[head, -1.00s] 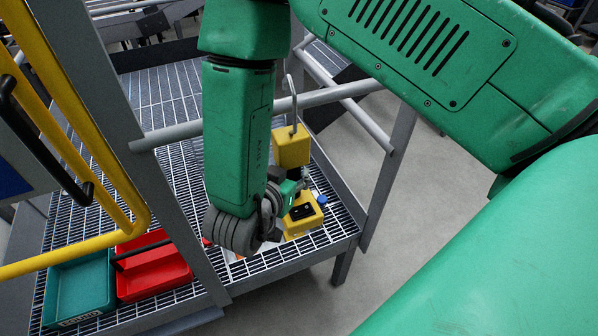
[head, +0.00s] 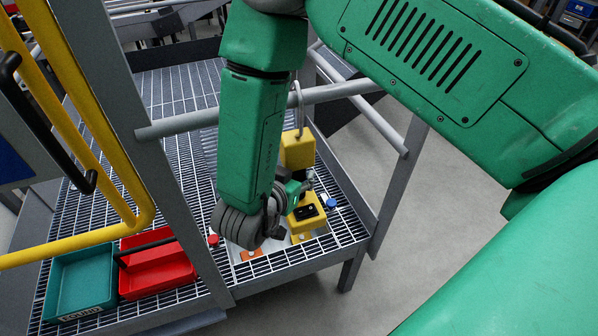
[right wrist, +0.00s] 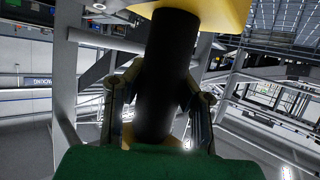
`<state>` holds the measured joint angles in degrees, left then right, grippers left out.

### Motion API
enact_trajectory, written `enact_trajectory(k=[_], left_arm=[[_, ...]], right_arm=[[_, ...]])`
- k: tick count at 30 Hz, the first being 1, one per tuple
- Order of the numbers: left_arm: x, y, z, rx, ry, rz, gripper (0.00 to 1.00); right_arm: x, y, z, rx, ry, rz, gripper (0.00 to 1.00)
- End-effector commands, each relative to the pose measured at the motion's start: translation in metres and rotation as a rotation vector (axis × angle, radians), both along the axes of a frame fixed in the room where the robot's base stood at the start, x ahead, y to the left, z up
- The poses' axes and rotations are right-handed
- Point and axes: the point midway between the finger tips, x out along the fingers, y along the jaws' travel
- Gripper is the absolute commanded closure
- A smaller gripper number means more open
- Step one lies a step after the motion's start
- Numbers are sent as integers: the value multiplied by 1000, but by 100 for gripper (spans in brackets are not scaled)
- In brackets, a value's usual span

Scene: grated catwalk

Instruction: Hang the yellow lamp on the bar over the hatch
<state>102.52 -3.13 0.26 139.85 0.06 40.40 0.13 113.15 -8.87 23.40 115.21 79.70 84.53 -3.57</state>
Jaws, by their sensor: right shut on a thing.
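The yellow lamp (head: 297,152) is upright in the head view, with a yellow top and base, a grey hook (head: 299,108) above and a dark middle. My right gripper (head: 297,190) is shut on that middle. In the right wrist view, its fingers (right wrist: 160,110) stand on both sides of the lamp's black cylinder (right wrist: 168,75). The grey round bar (head: 205,119) runs across the head view, and the hook overlaps it. I cannot tell if the hook is over the bar or only in front of it. My arm hides part of the bar. My left gripper is not in view.
A teal bin (head: 60,285) and a red tray (head: 160,280) with a black handle stand on the grating (head: 180,90). Small red and blue round things lie near the lamp's base in the picture. A grey post and yellow rails (head: 100,165) stand at left.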

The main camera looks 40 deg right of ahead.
Motion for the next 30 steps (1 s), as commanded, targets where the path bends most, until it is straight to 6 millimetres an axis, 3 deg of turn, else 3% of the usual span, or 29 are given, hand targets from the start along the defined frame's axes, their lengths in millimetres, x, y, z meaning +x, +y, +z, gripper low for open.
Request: enact_trajectory(k=[9,10,11,12,23,30], left_arm=[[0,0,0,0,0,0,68],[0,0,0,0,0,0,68],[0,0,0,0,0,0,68],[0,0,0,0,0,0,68],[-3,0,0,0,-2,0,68],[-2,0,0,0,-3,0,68]], right_arm=[[0,-1,0,-1,-2,0,100],[0,0,0,-1,-2,0,67],[0,0,0,-2,-1,0,56],[0,0,0,-2,-1,0,53],[-2,4,1,0,1,0,53],[-18,37,17,0,-1,4,53]])
